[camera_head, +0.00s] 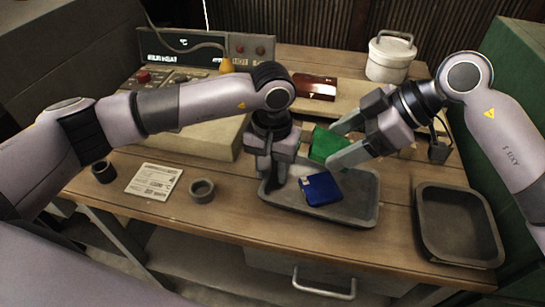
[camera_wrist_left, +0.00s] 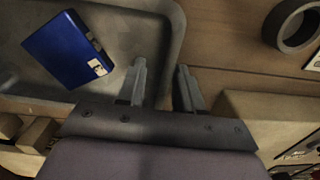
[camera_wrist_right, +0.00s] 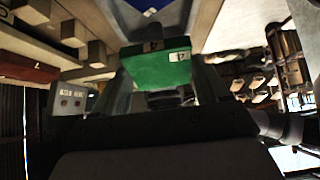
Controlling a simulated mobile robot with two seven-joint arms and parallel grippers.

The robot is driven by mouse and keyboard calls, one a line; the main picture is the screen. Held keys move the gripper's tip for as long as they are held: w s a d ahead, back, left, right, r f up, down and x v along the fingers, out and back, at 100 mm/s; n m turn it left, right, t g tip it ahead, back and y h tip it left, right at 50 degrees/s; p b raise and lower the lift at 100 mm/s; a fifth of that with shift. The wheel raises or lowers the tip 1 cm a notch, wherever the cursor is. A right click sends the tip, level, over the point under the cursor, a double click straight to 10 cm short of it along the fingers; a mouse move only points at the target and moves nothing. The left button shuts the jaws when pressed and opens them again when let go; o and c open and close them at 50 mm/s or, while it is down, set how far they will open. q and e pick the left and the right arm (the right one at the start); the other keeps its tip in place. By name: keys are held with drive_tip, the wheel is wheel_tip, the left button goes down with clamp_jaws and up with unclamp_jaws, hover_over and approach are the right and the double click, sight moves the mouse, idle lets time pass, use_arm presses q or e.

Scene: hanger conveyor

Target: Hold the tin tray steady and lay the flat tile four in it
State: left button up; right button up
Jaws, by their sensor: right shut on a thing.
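The grey tin tray (camera_head: 362,205) lies on the wooden table and holds a blue tile (camera_head: 321,189) with a small white label. In the left wrist view the blue tile (camera_wrist_left: 68,50) lies inside the tray (camera_wrist_left: 135,22). My left gripper (camera_head: 273,178) is at the tray's left end, its fingers (camera_wrist_left: 162,84) apart on either side of the rim. My right gripper (camera_head: 334,147) is shut on a green tile (camera_head: 325,145), held above the tray's back edge. In the right wrist view the green tile (camera_wrist_right: 157,66) shows a white label, apparently a 4.
A second, empty dark tray (camera_head: 460,226) stands at the right. A dark ring (camera_head: 202,190) and a printed card (camera_head: 154,181) lie left of the tray. A dark red piece (camera_head: 316,87) and a lidded white pot (camera_head: 390,56) are behind.

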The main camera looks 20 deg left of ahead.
use_arm(q)
clamp_jaws()
use_arm(e)
drive_tip(key=shift+f, duration=4.3)
drive_tip(key=o, duration=1.1)
drive_tip(key=shift+f, duration=0.1)
drive_tip(key=shift+o, duration=0.2)
drive_tip(key=v, duration=0.7)
drive_tip(key=shift+d+r, duration=0.15)
drive_tip(key=shift+r, duration=0.1)
use_arm(q)
unclamp_jaws()
